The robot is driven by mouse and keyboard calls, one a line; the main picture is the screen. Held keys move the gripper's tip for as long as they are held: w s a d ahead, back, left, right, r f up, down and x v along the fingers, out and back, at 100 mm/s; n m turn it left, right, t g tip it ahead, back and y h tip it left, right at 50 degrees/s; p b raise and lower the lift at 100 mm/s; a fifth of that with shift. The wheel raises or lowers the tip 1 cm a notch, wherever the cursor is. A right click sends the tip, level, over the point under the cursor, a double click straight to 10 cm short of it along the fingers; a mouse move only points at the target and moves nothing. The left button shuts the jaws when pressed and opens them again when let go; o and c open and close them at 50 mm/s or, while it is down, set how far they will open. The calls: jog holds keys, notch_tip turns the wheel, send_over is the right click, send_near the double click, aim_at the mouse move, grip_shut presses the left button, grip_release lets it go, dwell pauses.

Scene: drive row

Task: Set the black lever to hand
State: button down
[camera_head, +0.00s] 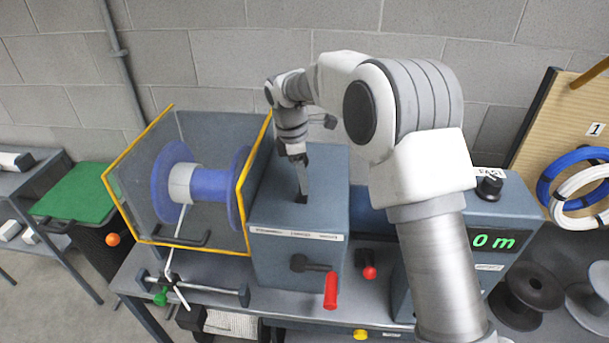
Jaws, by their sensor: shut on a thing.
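The grey drive box (330,200) stands on the bench in the middle. Its top front edge carries a pale label strip (295,234) with words too small to read surely. My gripper (301,185) reaches down onto the box top from above and is shut on the black lever (302,197). The lever is mostly hidden by the fingers, with only a dark bit showing at the box top. I cannot tell which label it stands at.
A yellow-framed clear guard (141,242) encloses a blue reel (210,182) on the left. A black crank with a red handle (331,290) sticks out of the box front. A red knob (370,271) and a counter showing 0 m (493,241) are to the right.

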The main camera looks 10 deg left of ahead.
jog(key=shift+c, duration=1.9)
grip_release()
notch_tip(320, 180, up, 17)
jog(key=a, duration=0.2)
jog(key=shift+s+a, duration=0.35)
jog(key=shift+r, duration=0.1)
